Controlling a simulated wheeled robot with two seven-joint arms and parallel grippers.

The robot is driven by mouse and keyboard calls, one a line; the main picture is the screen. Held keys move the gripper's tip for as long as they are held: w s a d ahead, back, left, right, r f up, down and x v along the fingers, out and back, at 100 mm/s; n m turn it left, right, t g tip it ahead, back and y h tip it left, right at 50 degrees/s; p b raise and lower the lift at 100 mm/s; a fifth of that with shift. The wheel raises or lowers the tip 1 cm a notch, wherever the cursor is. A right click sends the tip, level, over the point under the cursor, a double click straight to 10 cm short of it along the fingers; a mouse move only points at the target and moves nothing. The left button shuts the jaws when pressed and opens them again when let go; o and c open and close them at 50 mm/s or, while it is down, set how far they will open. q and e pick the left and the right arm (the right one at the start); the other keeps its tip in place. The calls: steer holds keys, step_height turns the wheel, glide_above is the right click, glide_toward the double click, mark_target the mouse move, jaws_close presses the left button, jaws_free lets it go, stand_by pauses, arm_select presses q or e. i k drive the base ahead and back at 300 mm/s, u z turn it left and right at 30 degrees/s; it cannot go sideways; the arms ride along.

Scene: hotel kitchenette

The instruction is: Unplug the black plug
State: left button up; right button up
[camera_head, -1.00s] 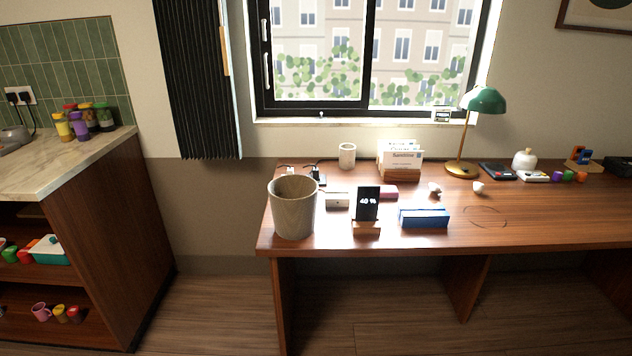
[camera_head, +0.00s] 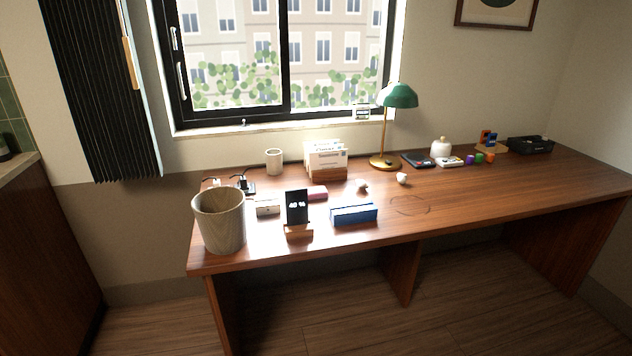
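A small black plug (camera_head: 243,182) is at the back left of the desk, behind the wooden bin. It seems to sit in a dark socket block, but it is too small to tell for sure. A small white item, perhaps a white plug, (camera_head: 214,183) is just left of it, partly hidden by the bin rim. Neither of my grippers is in view.
The wooden bin (camera_head: 220,222) stands at the desk's (camera_head: 480,205) front left corner. A phone on a stand (camera_head: 297,210), a blue holder (camera_head: 354,214), a card rack (camera_head: 326,162), a cup (camera_head: 274,161) and a green lamp (camera_head: 400,97) are nearby. The desk's right front is clear.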

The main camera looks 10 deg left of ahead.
mark_target(244, 186)
steer(key=z, duration=1.2)
steer(key=i, duration=1.15)
steer(key=u, duration=1.8)
